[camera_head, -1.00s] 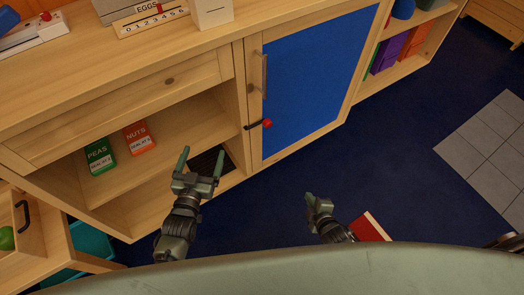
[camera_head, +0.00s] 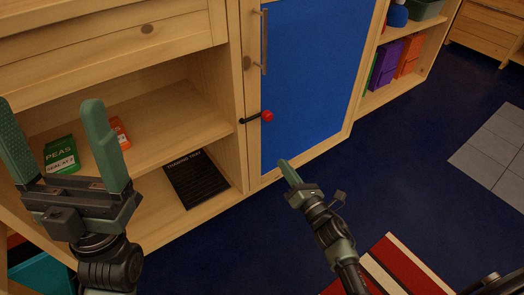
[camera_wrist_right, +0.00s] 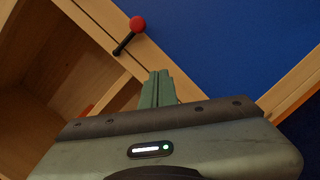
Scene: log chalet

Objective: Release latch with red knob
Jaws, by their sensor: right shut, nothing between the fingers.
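The latch is a short black bar with a red knob (camera_head: 267,115), mounted across the left frame edge of the blue cabinet door (camera_head: 315,80). The red knob also shows in the right wrist view (camera_wrist_right: 137,23), with the black bar slanting down-left from it. My right gripper (camera_head: 285,166) is shut and empty, below and slightly right of the knob, apart from it. In the right wrist view its closed fingertips (camera_wrist_right: 159,76) point up toward the door, below the knob. My left gripper (camera_head: 58,130) is open and empty in front of the open shelf.
A vertical handle (camera_head: 264,42) is on the door above the latch. The open shelf at left holds a green peas packet (camera_head: 61,155), an orange packet (camera_head: 120,132) and a black board (camera_head: 196,179). A striped rug (camera_head: 390,265) lies on the blue floor.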

